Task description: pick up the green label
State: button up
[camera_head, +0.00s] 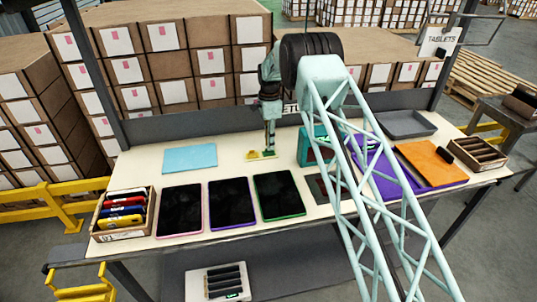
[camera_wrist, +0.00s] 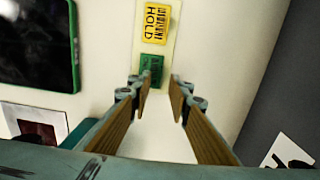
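The green label (camera_wrist: 151,67) lies flat on a pale strip on the table, just past my fingertips in the wrist view. Its left edge is close to the left fingertip, with more room on the right. My gripper (camera_wrist: 160,84) is open and empty, with bare surface between its fingers. A yellow HOLD label (camera_wrist: 156,22) lies beyond the green one. In the head view my gripper (camera_head: 268,150) points down at the labels behind the tablets; the green label is partly hidden there. I cannot tell whether the fingertips touch the table.
Several dark tablets (camera_head: 232,203) lie in front of the labels. A light blue sheet (camera_head: 190,158) lies to the left. A teal box (camera_head: 313,146) stands close on the right. A grey raised edge (camera_head: 215,130) runs along the table's back. A box of coloured items (camera_head: 122,214) sits front left.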

jog(key=shift+f, duration=0.8)
jog(key=shift+c, duration=0.7)
grip_shut()
